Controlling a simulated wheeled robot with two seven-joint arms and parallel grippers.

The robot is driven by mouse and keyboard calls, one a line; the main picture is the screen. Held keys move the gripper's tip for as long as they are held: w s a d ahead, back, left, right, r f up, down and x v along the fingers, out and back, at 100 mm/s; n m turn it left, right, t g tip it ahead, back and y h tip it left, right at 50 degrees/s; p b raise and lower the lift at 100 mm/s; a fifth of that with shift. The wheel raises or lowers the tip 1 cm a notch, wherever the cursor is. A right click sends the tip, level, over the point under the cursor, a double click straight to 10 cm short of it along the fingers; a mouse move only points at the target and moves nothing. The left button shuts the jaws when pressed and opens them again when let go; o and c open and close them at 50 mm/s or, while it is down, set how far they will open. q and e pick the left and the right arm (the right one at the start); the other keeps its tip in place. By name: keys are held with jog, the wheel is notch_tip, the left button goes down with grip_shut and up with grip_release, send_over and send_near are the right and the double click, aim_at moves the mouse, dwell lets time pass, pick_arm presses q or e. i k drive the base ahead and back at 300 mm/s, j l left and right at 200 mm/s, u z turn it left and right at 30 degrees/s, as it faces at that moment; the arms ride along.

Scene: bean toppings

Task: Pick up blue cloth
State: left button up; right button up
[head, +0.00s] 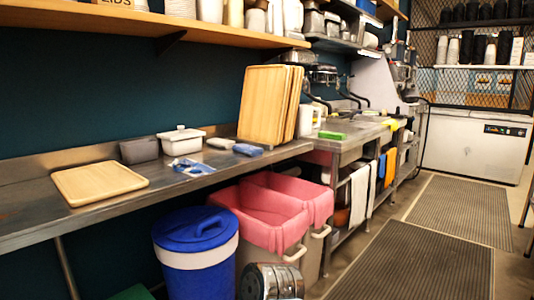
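A small blue folded item (248,150), which looks like a cloth or sponge, lies on the steel counter (215,178) in front of the upright boards. A crumpled blue-and-white item (187,167) lies further left on the same counter. A blue cloth (381,166) also hangs under the sink counter, between other cloths. I cannot tell from this view which of these is the blue cloth of the task. Neither of my grippers is in view.
A flat wooden board (99,183), white lidded container (181,140) and upright wooden boards (266,103) occupy the counter. A blue-lidded bin (195,228) and pink-lined bins (262,215) stand before it. Dark mats (415,262) cover open floor at right.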

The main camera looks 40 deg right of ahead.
aim_at(243, 149)
jog(key=i+z, duration=0.15)
jog(key=z, duration=0.55)
jog(key=k+l+z, duration=0.15)
jog(key=z, duration=0.25)
jog(key=i+j+u, duration=0.1)
jog(key=i+l+u, duration=1)
